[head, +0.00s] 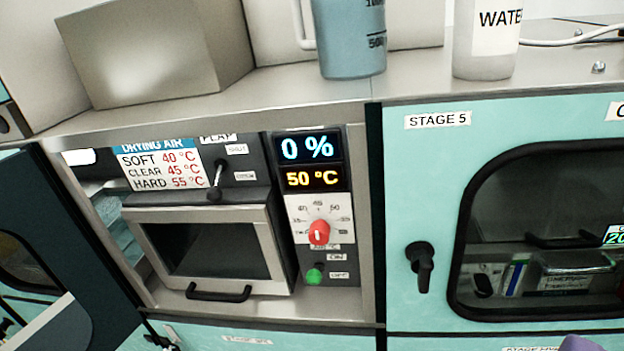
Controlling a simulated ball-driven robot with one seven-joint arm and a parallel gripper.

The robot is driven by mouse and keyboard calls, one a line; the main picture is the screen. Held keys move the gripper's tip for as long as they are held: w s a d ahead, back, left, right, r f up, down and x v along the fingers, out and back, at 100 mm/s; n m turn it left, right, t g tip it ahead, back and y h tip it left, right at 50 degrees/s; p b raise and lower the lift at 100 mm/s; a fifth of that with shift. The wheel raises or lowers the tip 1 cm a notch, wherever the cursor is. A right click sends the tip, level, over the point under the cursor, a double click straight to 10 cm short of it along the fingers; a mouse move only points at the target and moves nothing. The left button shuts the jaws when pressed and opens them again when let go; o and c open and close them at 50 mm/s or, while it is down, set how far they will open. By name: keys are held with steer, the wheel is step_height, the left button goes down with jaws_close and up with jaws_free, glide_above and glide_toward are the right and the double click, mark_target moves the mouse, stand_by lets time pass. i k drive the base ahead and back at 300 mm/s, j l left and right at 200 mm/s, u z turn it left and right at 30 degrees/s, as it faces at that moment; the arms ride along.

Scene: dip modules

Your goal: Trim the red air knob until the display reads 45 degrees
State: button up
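The red air knob (319,233) sits on a white dial scale on the dryer's narrow control panel, with numbers around it including 40, 45 and 50. Its white pointer line is too small to read exactly against the scale. Above it, the amber display (313,179) reads 50 °C. The blue display (307,149) over that reads 0 %. My gripper is not recognisable in view; nothing touches the knob. A purple rounded shape (580,343) is cut off at the bottom right edge, and I cannot tell what it is.
Left are a windowed door (205,250), a small lever (215,185) and a drying-air card (160,165) listing CLEAR 45 °C. A jug (350,50) and bottle (485,45) stand on the ledge above. Right is the Stage 5 door (430,165).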

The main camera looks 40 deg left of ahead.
mark_target(318, 233)
steer(key=u, duration=1.25)
